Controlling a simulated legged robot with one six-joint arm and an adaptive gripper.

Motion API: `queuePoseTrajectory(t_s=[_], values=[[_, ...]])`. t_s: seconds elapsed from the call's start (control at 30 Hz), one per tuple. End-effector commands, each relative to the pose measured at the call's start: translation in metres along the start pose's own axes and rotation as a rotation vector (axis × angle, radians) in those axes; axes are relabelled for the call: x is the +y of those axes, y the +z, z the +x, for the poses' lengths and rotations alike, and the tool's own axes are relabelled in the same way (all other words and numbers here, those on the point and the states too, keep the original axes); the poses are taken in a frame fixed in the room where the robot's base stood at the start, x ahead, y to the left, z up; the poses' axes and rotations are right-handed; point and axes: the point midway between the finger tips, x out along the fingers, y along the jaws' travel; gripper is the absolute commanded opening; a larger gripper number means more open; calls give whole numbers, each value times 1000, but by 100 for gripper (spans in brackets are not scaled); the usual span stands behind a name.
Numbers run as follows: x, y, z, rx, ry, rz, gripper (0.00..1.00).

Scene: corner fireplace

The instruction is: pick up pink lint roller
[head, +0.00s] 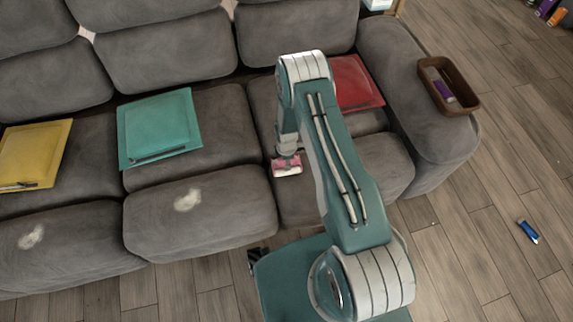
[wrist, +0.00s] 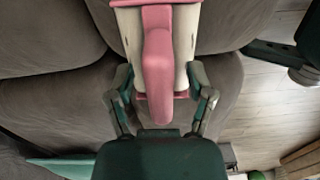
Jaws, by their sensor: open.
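The pink lint roller (head: 287,169) appears on the grey sofa seat at the lower end of my arm in the head view. In the wrist view, the lint roller (wrist: 158,45) shows a pink handle in front of a pale body, and its upper part runs out of the picture. My gripper (wrist: 160,92) is open, with one finger on each side of the roller's lower part. I cannot tell whether the fingers touch it. In the head view my gripper (head: 287,156) is small and right above the roller.
The sofa seat also bears a red item (head: 358,82), a teal one (head: 160,118) and a yellow one (head: 38,150), all flat. A brown basket (head: 470,101) with a purple item stands on the armrest. A blue object (head: 528,231) lies on the wooden floor.

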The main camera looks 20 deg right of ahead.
Motion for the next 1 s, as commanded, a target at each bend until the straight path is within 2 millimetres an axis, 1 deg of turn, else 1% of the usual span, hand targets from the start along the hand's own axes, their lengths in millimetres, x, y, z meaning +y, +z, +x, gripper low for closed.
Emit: queuePoseTrajectory(t_s=[0.2, 0.23, 0.27, 0.3, 0.37, 0.4, 0.8, 0.87, 1.0], values=[[1, 0, 1, 0, 1, 0, 69], [1, 0, 1, 0, 1, 0, 64], [1, 0, 1, 0, 1, 0, 51], [0, 0, 1, 0, 1, 0, 33], [0, 0, 1, 0, 1, 0, 6], [0, 0, 1, 0, 1, 0, 0], [1, 0, 1, 0, 1, 0, 0], [1, 0, -1, 0, 1, 0, 0], [2, 0, -14, 0, 4, 0, 0]])
